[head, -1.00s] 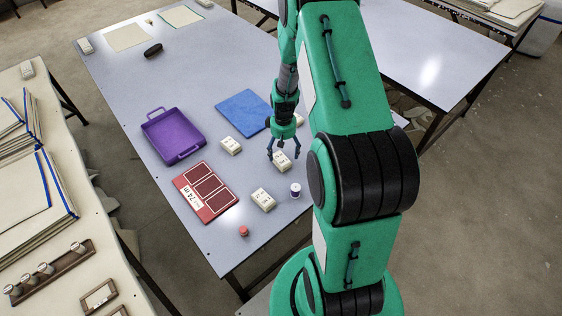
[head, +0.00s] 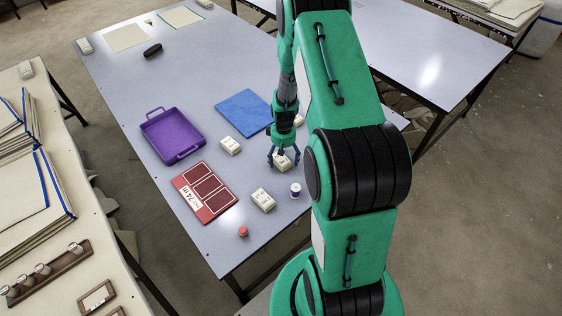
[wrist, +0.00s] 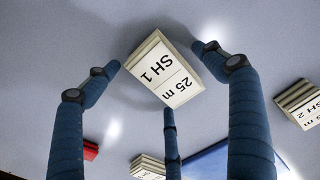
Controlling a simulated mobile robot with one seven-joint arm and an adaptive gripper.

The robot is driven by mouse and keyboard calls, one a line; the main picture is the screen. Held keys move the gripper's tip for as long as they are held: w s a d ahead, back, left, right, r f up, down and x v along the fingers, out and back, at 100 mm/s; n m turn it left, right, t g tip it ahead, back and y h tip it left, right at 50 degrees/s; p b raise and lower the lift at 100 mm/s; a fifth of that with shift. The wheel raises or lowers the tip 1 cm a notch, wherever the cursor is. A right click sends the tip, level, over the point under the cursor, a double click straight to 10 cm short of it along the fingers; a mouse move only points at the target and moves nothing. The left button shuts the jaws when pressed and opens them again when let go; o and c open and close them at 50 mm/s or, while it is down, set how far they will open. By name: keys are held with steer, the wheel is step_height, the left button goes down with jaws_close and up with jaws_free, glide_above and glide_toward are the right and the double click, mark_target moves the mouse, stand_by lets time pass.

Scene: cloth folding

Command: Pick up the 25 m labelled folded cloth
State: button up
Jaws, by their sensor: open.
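The 25 m labelled folded cloth (wrist: 165,72) is a small cream bundle whose label reads "25 m SH 1" in the wrist view. In the head view it lies on the grey table (head: 215,65), under my gripper (head: 283,160). In the wrist view my gripper (wrist: 160,75) is open, with blue fingers spread around the cloth: one at its left, one at its right and one below it. A gap shows between the left finger and the cloth; the right fingertip is very close to it, and I cannot tell whether they touch.
Similar cream bundles (head: 230,145) and (head: 263,199) lie nearby, one marked "SH 2" in the wrist view (wrist: 301,103). A purple tray (head: 172,158), a blue board (head: 235,108), a red card (head: 192,186), a white-and-purple spool (head: 295,190) and a small red item (head: 243,231) surround them.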

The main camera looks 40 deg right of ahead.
steer(key=c, duration=1.2)
steer(key=shift+c, duration=0.2)
steer(key=shift+r, duration=0.15)
step_height(320, 180, up, 10)
steer(key=shift+f+p, duration=0.15)
steer(key=shift+p, duration=0.8)
